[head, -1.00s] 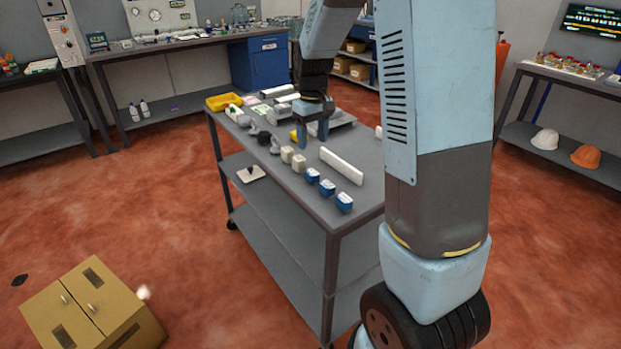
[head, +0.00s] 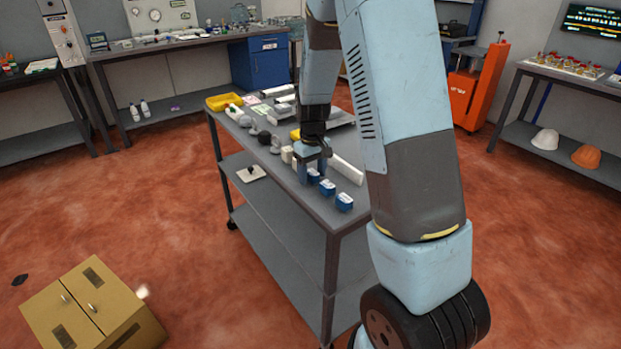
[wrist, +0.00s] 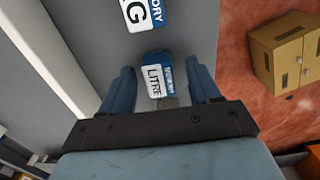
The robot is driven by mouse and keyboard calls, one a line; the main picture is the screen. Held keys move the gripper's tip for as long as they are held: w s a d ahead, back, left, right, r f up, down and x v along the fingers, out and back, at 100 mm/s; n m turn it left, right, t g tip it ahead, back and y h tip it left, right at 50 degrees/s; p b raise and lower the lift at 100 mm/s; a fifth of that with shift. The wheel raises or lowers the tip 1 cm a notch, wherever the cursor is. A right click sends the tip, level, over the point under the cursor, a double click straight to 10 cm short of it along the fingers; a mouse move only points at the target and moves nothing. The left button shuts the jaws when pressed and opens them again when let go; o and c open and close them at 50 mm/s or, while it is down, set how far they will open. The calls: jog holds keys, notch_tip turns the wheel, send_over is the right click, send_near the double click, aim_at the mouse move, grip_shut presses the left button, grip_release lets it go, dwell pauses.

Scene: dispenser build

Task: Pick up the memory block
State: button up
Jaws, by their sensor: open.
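Several blue-and-white blocks stand in a row on the grey trolley top. One blue block (head: 313,177) is just below my gripper (head: 311,168). In the wrist view my gripper (wrist: 158,70) is open, with a finger on each side of this block (wrist: 158,80). Its white label reads "LITRE"; small letters on its blue side are unclear. I cannot tell its height below the fingertips. A second block (wrist: 145,14), cut off by the top edge, shows "ORY" and a "G". Other blue blocks (head: 327,187) and (head: 345,202) stand nearer the trolley's front corner.
A long white bar (head: 347,170) lies right of the row. Pale blocks (head: 287,154), dark items and a yellow tray (head: 224,101) stand farther back on the trolley (head: 290,190). A cardboard box (head: 92,308) is on the floor at lower left.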

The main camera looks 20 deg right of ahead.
jog(key=shift+f, duration=0.25)
jog(key=shift+c, duration=0.3)
grip_shut()
